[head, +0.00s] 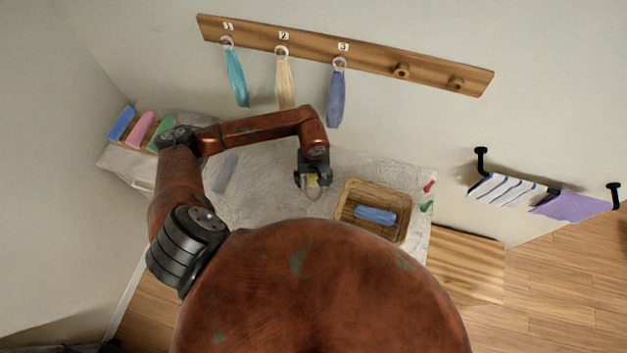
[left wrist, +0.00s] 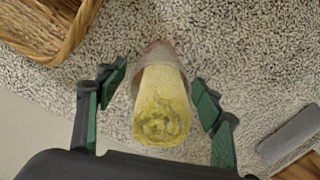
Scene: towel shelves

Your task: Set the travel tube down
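The travel tube (left wrist: 160,105) is a clear, pinkish tube with a yellow rolled towel inside. In the left wrist view its yellow end faces the camera, and its far end points to the pale, rough surface (left wrist: 250,55). My left gripper (left wrist: 160,92) is open, with one green-padded finger on each side of the tube and a small gap beside it. In the head view the left gripper (head: 313,184) is over the pale surface, left of the basket, and mostly hides the tube. Whether the tube's far end rests on the surface is hard to tell. My right gripper is not in view.
A wicker basket (head: 346,212) holding a blue roll (head: 375,215) stands close right of the gripper. A grey bar (head: 226,173) lies to the left. Colored rolls (head: 141,129) stand at far left. Towels hang from a peg board (head: 370,66) and a rail behind.

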